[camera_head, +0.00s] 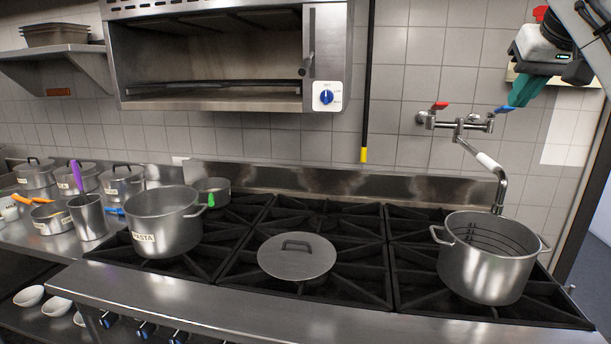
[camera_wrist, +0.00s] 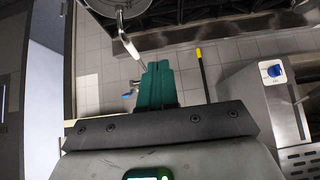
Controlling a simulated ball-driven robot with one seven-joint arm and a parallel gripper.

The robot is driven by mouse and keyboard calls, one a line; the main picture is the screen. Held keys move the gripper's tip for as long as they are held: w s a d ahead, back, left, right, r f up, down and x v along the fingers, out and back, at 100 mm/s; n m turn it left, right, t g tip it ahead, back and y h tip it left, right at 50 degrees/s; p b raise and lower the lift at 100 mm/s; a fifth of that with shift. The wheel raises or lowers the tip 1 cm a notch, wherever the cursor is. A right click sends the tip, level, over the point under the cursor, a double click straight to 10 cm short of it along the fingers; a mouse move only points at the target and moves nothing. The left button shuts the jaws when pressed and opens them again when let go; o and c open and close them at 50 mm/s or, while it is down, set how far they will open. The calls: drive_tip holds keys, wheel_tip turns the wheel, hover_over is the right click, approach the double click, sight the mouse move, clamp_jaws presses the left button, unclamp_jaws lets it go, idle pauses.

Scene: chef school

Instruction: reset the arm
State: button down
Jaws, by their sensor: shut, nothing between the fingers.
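My gripper (camera_head: 524,88) is raised at the upper right in the head view, in front of the tiled wall and above the wall tap. Its teal fingers are together and hold nothing. They also show in the middle of the wrist view (camera_wrist: 158,84), with tiles, the tap and the stove edge beyond. My arm reaches in from the upper right corner of the head view.
Below is a stove (camera_head: 300,220) with an open steel pot (camera_head: 488,262) at right, a lid (camera_head: 297,256) in the middle and a PASTA pot (camera_head: 163,222) at left. A wall tap (camera_head: 458,124) stands near my gripper. An oven (camera_head: 225,60) hangs at upper left.

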drive_tip(key=a+f+n+g+y, duration=0.1)
drive_tip(key=a+f+y, duration=0.15)
drive_tip(key=f, duration=0.95)
drive_tip(key=a+f+y, duration=0.1)
drive_tip(key=a+f, duration=0.3)
drive_tip(key=f, duration=0.8)
drive_tip(key=s+a+f+g, duration=0.15)
drive_tip(key=s+f, duration=0.25)
drive_tip(key=f, duration=0.5)
drive_tip(key=s+a+f, duration=0.3)
drive_tip(key=s+f, duration=0.2)
drive_tip(key=f, duration=0.5)
drive_tip(key=s+f+g, duration=0.2)
drive_tip(key=s+f, duration=1.2)
drive_tip(key=s, duration=0.3)
drive_tip(key=s+d+f+g+h, duration=0.1)
drive_tip(key=s+f, duration=0.1)
drive_tip(key=s, duration=0.7)
drive_tip(key=s+d+f+g+h, duration=0.1)
drive_tip(key=s+d+f, duration=0.1)
drive_tip(key=s, duration=0.7)
drive_tip(key=shift+s+f, duration=0.4)
drive_tip(key=shift+f, duration=0.45)
